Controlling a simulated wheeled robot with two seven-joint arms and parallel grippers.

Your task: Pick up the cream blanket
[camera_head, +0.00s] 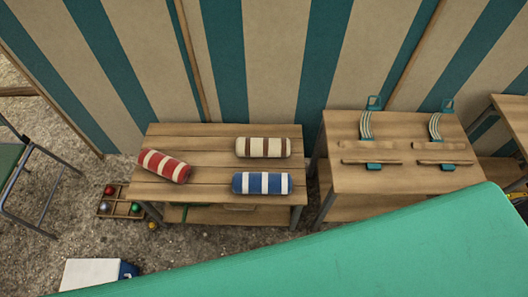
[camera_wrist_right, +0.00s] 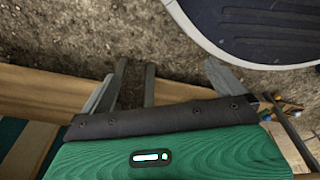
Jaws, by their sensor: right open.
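A rolled blanket in cream with brown stripes (camera_head: 263,147) lies on a slatted wooden table (camera_head: 215,172), near its back right. A blue and white roll (camera_head: 262,183) lies just in front of it, and a red and white roll (camera_head: 164,166) lies tilted to its left. My right gripper (camera_wrist_right: 163,86) shows in the right wrist view with its two grey fingers wide apart and nothing between them. Gravel ground is behind the fingers. No blanket shows in that view. Neither gripper shows in the head view.
A second wooden table (camera_head: 400,180) with two curved racks stands to the right. A striped cloth wall (camera_head: 275,60) is behind. A large green surface (camera_head: 400,250) hides the lower right. A crate of coloured balls (camera_head: 112,207) and a white box (camera_head: 92,272) are on the ground.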

